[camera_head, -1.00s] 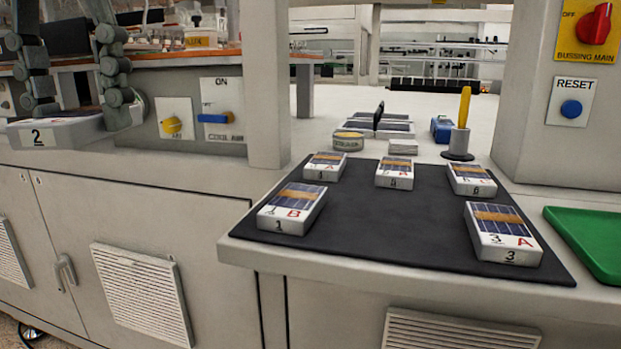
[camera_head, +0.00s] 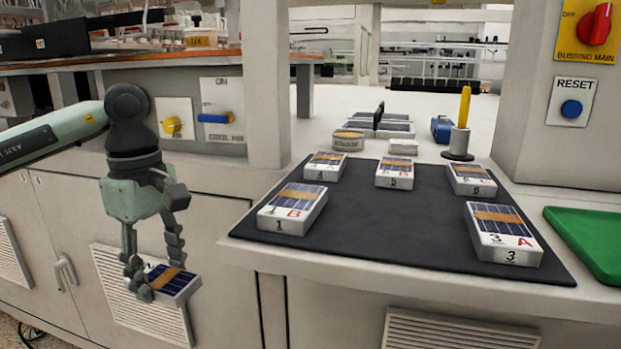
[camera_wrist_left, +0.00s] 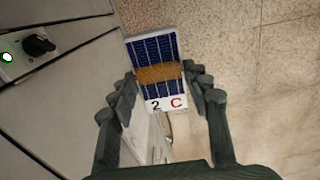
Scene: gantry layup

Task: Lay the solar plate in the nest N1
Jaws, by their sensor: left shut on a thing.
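My left gripper (camera_head: 158,268) is shut on a solar plate (camera_head: 180,284), a white block with dark blue cells and an orange band. It holds the plate low in front of the cabinet doors, left of the counter. In the left wrist view the plate (camera_wrist_left: 155,60) is marked "2" and "C", and the fingers (camera_wrist_left: 162,88) lie along its two sides. The floor shows beneath it. I cannot make out a nest marked N1 in either view. My right gripper is not in view.
A dark mat (camera_head: 390,225) on the counter bears several similar plates, among them 1 B (camera_head: 292,208) and 3 A (camera_head: 503,233). A green tray (camera_head: 590,240) lies at right. A yellow-handled tool (camera_head: 463,110) stands behind the mat. A pillar (camera_head: 268,85) rises at the counter's left.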

